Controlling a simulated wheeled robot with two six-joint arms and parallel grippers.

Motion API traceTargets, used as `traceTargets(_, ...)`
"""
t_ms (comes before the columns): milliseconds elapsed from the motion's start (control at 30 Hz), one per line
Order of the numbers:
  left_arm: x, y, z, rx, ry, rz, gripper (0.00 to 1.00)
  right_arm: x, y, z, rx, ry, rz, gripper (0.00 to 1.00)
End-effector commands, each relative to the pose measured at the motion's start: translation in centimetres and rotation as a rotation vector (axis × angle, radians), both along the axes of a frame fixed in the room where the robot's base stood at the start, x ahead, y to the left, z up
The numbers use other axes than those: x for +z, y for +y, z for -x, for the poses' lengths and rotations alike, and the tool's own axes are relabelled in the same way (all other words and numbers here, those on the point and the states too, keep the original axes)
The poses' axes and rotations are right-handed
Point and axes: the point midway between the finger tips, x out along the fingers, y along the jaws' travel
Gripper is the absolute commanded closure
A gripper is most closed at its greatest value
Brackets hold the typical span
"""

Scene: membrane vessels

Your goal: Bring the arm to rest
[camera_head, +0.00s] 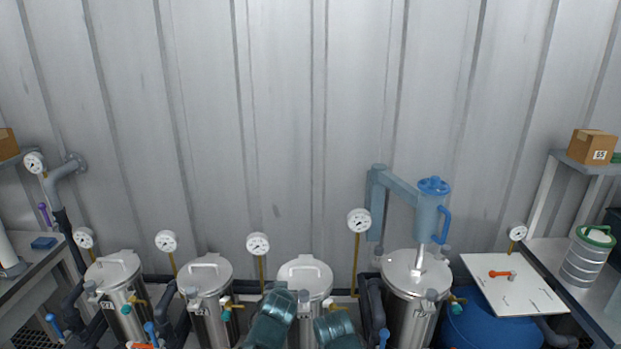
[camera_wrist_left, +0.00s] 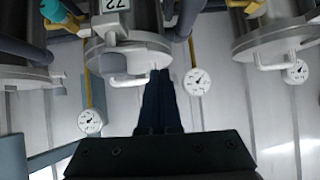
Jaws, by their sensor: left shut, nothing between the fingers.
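My left gripper (camera_wrist_left: 160,76) shows in the left wrist view as two dark fingers pressed together with nothing between them. Its tips appear just in front of a steel vessel lid (camera_wrist_left: 128,46) with a bent handle; whether they touch it I cannot tell. In the head view, teal links of mine stand at the bottom centre, in front of a lidded steel vessel (camera_head: 305,272). No gripper fingers show in the head view. My right gripper is not in view.
Other steel vessels (camera_head: 118,268) (camera_head: 206,270) (camera_head: 416,275) stand in a row with gauges (camera_head: 258,244) on thin stems. A blue lift column (camera_head: 432,212) rises over the right vessel. A white board (camera_head: 513,284) lies on a blue drum (camera_head: 490,328). Benches flank both sides.

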Motion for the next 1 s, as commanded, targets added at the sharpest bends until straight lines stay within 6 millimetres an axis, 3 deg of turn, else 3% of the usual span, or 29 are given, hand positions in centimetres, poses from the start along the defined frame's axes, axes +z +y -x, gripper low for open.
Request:
traceTargets(100,-3.5,4.0,3.2,0.06,0.218,-0.023,1.0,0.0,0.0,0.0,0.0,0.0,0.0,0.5)
traceTargets(200,-5.7,5.9,6.0,0.072,0.38,-0.024,1.0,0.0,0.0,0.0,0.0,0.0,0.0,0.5)
traceTargets(500,-8.6,8.1,12.7,0.038,0.712,0.011,1.0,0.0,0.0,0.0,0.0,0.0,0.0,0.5)
traceTargets(700,-9.3,8.6,16.6,-0.015,0.884,0.054,1.0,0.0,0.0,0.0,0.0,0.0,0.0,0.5)
traceTargets(1000,-9.3,3.6,18.7,-0.126,0.937,-0.045,1.0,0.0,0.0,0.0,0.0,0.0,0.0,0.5)
